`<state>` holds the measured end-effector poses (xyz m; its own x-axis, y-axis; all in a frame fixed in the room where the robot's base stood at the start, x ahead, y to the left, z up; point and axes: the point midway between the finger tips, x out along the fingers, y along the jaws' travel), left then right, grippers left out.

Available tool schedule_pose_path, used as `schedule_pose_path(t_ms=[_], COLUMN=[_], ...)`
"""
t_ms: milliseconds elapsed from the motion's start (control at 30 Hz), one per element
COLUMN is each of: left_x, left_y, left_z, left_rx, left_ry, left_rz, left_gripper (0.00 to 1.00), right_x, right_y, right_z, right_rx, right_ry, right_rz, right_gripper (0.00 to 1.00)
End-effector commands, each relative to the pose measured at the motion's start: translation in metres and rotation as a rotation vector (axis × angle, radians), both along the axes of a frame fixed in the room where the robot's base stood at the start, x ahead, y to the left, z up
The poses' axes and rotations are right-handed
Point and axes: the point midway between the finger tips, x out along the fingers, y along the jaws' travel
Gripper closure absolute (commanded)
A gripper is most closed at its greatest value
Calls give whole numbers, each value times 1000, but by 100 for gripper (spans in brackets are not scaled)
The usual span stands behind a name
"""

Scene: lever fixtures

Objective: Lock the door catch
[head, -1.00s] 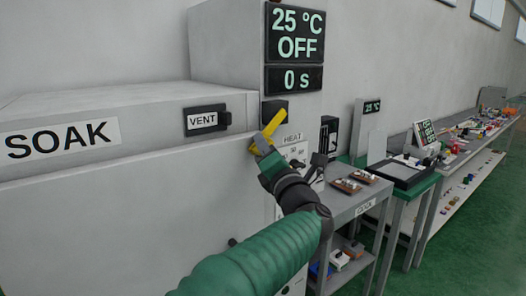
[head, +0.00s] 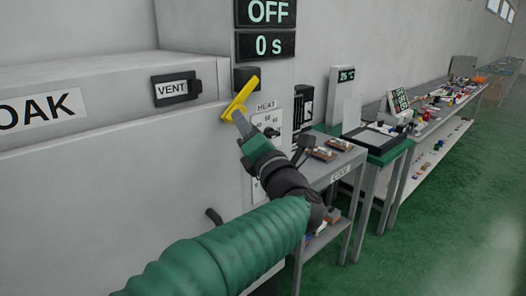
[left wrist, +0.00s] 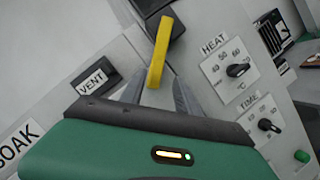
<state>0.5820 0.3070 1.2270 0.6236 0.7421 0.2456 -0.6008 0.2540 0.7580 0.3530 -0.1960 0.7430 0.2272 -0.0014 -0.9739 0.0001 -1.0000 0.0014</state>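The door catch is a yellow lever (head: 240,98) on a dark mount at the right edge of the SOAK oven's front. In the head view it tilts, upper end to the right. The left wrist view shows the yellow lever (left wrist: 158,50) running down between my two grey fingers. My left gripper (head: 240,118) is at the lever's lower part. In the left wrist view its fingers (left wrist: 157,88) stand apart, with a gap on both sides of the lever. Contact cannot be made out in the head view. My right gripper is not in view.
The VENT latch (head: 176,88) is left of the lever. The HEAT dial (left wrist: 238,70) and TIME dial (left wrist: 265,125) are to its right. A display (head: 266,45) hangs above. Carts and a long bench (head: 430,120) with small items stand at the right.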

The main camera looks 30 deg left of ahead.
Motion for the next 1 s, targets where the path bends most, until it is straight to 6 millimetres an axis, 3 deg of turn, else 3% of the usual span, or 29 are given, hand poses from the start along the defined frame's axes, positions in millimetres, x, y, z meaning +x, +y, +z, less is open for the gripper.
schedule_pose_path(t_ms=[200,400,600,1000], left_x=[-39,-65,-74,-72], left_y=[-50,-82,-92,-92], left_z=[-18,-29,-32,-32], left_rx=[1,2,1,7], left_ry=[2,4,3,8], left_rz=[-5,-4,-1,-5], left_gripper=[62,62,62,62], right_x=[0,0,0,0], right_y=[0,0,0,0], right_z=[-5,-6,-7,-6], right_rx=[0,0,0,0], right_ry=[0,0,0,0], right_rz=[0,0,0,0], right_gripper=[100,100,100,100])
